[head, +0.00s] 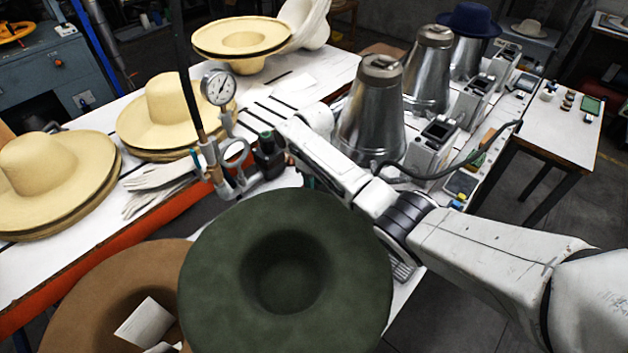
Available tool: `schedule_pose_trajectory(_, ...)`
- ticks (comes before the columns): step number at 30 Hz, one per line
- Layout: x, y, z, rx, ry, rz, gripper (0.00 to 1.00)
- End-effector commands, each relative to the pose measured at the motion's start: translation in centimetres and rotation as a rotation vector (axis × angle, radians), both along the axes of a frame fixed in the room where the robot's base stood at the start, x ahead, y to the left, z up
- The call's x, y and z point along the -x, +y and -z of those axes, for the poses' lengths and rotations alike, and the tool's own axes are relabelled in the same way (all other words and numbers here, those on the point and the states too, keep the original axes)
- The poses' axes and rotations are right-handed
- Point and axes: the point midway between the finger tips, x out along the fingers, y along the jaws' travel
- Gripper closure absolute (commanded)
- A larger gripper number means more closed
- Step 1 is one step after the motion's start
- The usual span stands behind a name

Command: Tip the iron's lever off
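My white arm reaches in from the right, and its end (290,136) is beside a small dark fitting with a green top (266,148). The fingers are not clearly visible, so I cannot tell whether they are open or touch it. Left of it stands a metal fixture with a round pressure gauge (218,88), a chrome loop (236,158) and a tall black rod (187,80). I cannot clearly make out an iron or its lever. Behind my arm, grey boxes with dark tops (437,135) stand by metal cones (372,118).
A green hat (215,270) fills the near middle, over a brown hat (75,305) with papers. Straw hats (165,105) and pale gloves (150,185) lie on the white table (120,115). A dark cable (440,178) arcs behind my arm. A side table (560,130) is right.

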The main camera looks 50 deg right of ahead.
Motion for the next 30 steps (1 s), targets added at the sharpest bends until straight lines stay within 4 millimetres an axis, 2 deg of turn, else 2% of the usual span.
schedule_pose_trajectory(9,-0.01,0.01,0.25,0.0,0.0,0.0,0.67)
schedule_pose_trajectory(20,-0.01,0.02,0.23,0.0,0.0,0.0,1.0)
schedule_pose_trajectory(30,-0.01,0.03,0.22,0.0,0.0,0.0,1.0)
